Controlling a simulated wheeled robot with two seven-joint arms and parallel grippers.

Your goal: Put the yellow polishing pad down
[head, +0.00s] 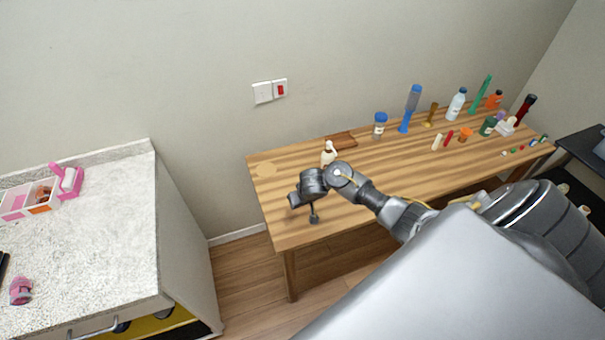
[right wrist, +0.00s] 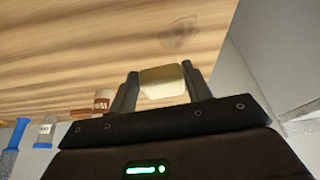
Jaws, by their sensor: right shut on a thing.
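The yellow polishing pad (right wrist: 163,82) is a pale yellow block between the two fingers of my right gripper (right wrist: 161,92) in the right wrist view. The fingers touch it on both sides. In the head view my right gripper (head: 304,209) is over the left end of the wooden table (head: 290,232), and I cannot make out the pad there. Whether the pad touches the table I cannot tell. My left gripper is not in view.
A cream bottle (head: 328,153) and a brown board (head: 341,141) are behind my right gripper. Several bottles and small items, including a blue-capped jar (head: 380,125), stand farther right. The table's left end is mostly clear. A speckled counter (head: 100,230) stands at left across a gap.

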